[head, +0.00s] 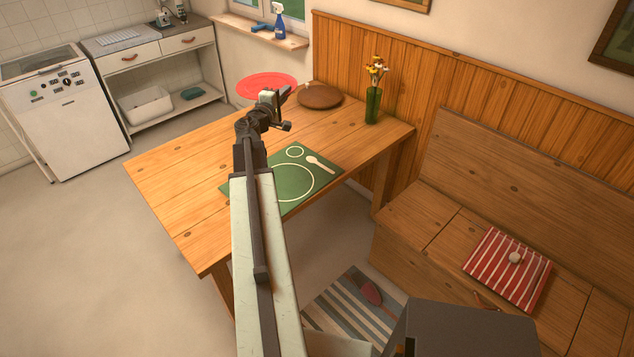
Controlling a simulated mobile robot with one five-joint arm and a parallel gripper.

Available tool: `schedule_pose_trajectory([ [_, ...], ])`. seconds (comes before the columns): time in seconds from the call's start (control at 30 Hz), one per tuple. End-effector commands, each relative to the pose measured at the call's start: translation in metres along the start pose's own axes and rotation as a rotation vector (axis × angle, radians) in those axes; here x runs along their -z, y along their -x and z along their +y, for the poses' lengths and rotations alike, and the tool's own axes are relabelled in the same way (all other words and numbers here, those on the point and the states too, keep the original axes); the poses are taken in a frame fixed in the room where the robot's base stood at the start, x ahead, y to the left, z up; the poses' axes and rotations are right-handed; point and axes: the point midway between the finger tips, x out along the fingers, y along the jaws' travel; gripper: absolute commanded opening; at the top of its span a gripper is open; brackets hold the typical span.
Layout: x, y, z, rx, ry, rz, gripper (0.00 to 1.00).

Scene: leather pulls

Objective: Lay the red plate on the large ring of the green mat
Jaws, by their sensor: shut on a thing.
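The red plate (266,84) is at the far end of the wooden table (185,190), and it looks level. My gripper (281,95) is shut on the plate's near edge; the fingertips are small and partly hidden. How high the plate is above the table is hard to tell. The green mat (314,181) lies nearer, on the table's right side. My arm covers the mat's left part and part of the large ring.
A green vase with flowers (373,104) stands near the table's back right corner. A wooden bench (430,225) runs along the right. The table's left half is clear.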

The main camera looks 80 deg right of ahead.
Motion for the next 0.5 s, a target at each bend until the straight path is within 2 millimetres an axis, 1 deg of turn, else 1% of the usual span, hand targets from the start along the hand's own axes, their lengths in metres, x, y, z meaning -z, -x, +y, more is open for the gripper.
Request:
schedule_pose_trajectory([
  [0.03, -0.003, 0.003, -0.025, 0.003, 0.007, -0.003, 0.0],
  [0.07, -0.006, 0.004, -0.037, 0.005, 0.015, -0.005, 0.0],
  [0.1, -0.01, 0.006, -0.056, 0.009, 0.028, -0.01, 0.0],
  [0.17, -0.019, 0.009, -0.087, 0.015, 0.052, -0.02, 0.0],
  [0.2, -0.026, 0.01, -0.108, 0.021, 0.07, -0.027, 0.0],
  [0.27, -0.036, 0.013, -0.137, 0.029, 0.095, -0.038, 0.0],
  [0.3, -0.043, 0.015, -0.156, 0.035, 0.113, -0.046, 0.0],
  [0.37, -0.053, 0.017, -0.185, 0.044, 0.138, -0.056, 0.0],
  [0.4, -0.06, 0.019, -0.204, 0.05, 0.155, -0.064, 0.0],
  [0.47, -0.07, 0.021, -0.232, 0.059, 0.181, -0.075, 0.0],
  [0.5, -0.076, 0.023, -0.25, 0.065, 0.197, -0.081, 0.0],
])
